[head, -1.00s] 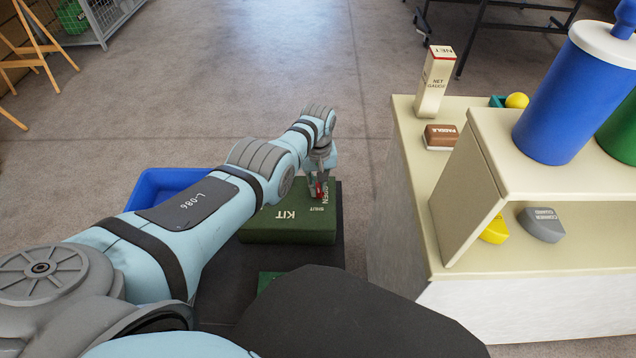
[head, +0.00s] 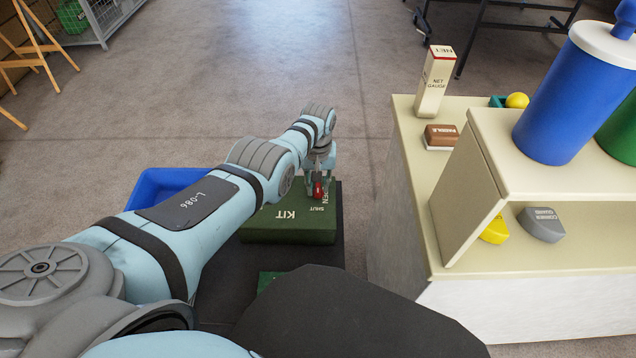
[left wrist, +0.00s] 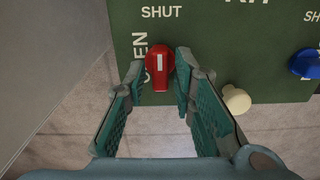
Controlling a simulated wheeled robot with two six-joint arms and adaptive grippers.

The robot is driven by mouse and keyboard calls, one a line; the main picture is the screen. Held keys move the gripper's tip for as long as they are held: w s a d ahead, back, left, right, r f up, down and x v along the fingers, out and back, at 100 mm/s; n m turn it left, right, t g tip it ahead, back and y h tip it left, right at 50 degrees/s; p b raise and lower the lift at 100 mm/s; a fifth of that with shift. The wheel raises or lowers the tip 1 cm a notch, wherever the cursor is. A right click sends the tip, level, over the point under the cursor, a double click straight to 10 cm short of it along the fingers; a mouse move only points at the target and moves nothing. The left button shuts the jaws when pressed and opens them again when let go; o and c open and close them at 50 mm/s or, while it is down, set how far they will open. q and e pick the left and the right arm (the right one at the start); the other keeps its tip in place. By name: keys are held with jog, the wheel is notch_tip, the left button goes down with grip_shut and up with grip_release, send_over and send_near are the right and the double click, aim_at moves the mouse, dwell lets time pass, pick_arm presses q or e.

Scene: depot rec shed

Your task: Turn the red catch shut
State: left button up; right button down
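The green kit case (head: 290,228) lies flat, lettered KIT, SHUT and OPEN. The red catch (head: 319,190) is on its far right part and also shows in the left wrist view (left wrist: 160,76). Its white mark lies along the line toward SHUT, with OPEN off to its left in that view. My left gripper (left wrist: 161,62) is open, with one finger on each side of the catch. The right finger is very close to it; I cannot tell whether they touch. My right gripper is not in view.
The left wrist view also shows a blue catch (left wrist: 306,64) and a cream knob (left wrist: 236,99) on the case. A blue bin (head: 165,185) stands left of the case. A cream shelf unit (head: 410,215) stands to the right. Open floor lies beyond.

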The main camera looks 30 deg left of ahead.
aim_at(318, 187)
pick_arm(q)
jog(key=shift+o, duration=0.2)
notch_tip(318, 187, up, 12)
dwell(0.4)
dwell(0.4)
